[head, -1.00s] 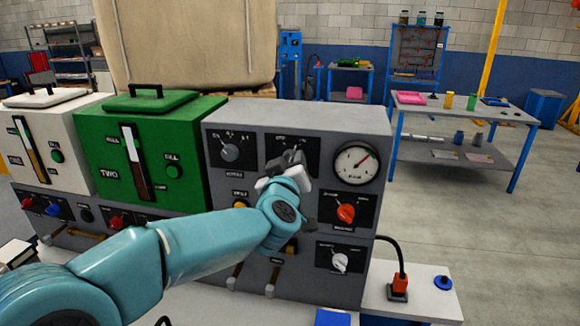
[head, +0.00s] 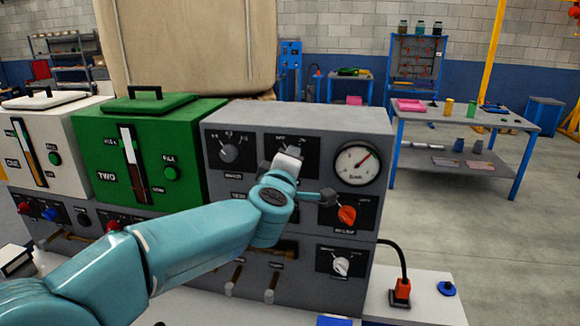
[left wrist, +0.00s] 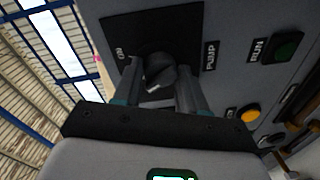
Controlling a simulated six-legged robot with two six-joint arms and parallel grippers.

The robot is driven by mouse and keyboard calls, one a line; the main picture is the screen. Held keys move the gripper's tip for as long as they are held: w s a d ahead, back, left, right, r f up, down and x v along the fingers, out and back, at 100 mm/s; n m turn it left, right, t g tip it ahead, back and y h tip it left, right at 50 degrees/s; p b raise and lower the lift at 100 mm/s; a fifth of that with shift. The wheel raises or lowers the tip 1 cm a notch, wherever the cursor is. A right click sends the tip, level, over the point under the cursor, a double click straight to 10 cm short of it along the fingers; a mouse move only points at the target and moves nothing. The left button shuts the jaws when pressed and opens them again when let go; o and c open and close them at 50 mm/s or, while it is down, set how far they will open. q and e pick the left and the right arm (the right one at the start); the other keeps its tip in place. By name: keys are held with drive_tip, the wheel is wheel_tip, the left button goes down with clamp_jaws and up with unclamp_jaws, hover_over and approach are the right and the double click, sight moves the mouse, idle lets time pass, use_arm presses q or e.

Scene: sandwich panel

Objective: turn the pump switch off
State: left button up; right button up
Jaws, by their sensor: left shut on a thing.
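The pump switch is a dark round knob (left wrist: 160,73) on a black plate, with "PUMP" and "ON" lettering beside it in the left wrist view. My left gripper (left wrist: 158,84) has its two fingers on either side of the knob and is shut on it. A pale pointer mark shows on the knob, but I cannot tell its setting surely. In the head view the switch's black plate (head: 312,146) is on the upper middle of the grey panel. My left gripper (head: 281,158) covers the knob there. My right gripper is in neither view.
Another dark knob (head: 229,153) is to the left. In the left wrist view, a green run button (left wrist: 287,47) and yellow button (left wrist: 250,113) lie nearby.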

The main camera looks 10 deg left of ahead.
use_arm(q)
drive_tip(key=shift+a+n, duration=0.15)
drive_tip(key=shift+n, duration=0.25)
drive_tip(key=o, duration=0.9)
drive_tip(key=shift+o, duration=0.7)
drive_tip(key=shift+s, duration=0.15)
drive_tip(key=s+r+b, duration=0.1)
drive_tip(key=s+b, duration=0.1)
drive_tip(key=s, duration=1.4)
drive_tip(key=shift+d+r, duration=0.15)
drive_tip(key=shift+d, duration=0.15)
drive_tip(key=shift+s+r, duration=0.1)
drive_tip(key=shift+s, duration=0.05)
